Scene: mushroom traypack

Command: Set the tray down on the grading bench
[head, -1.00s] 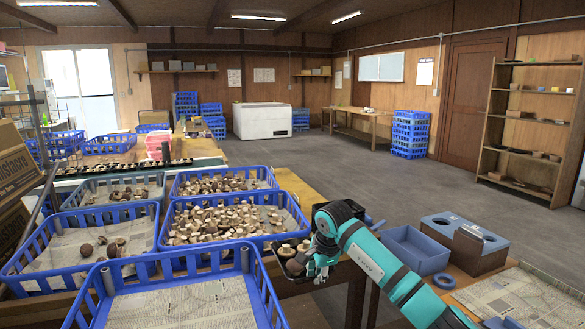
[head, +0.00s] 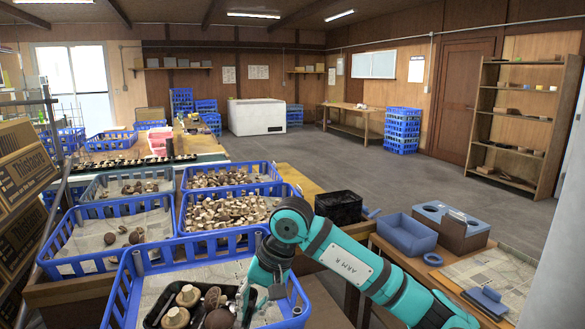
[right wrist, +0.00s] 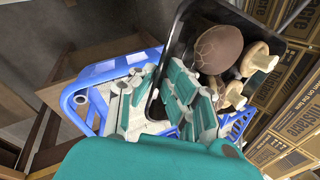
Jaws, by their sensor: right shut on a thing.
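A black tray (head: 160,303) with brown-capped, pale-stemmed mushrooms shows at the bottom of the head view, over the front blue crate (head: 122,292). I cannot tell whether it touches the crate. My right gripper (head: 246,303) is shut on the tray's right edge. In the right wrist view, the fingers (right wrist: 180,95) grip the tray wall (right wrist: 184,40), and the tray looks tilted. Mushrooms lie inside it. My left gripper is not in view. The wooden bench (head: 300,181) under the crates shows a bare strip behind them; I cannot tell whether it is the grading bench.
Blue crates of mushrooms (head: 245,232) crowd the bench behind the tray. A black container (head: 338,206) stands at its right end. Cardboard boxes (head: 25,160) stand at left. The floor beyond is clear.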

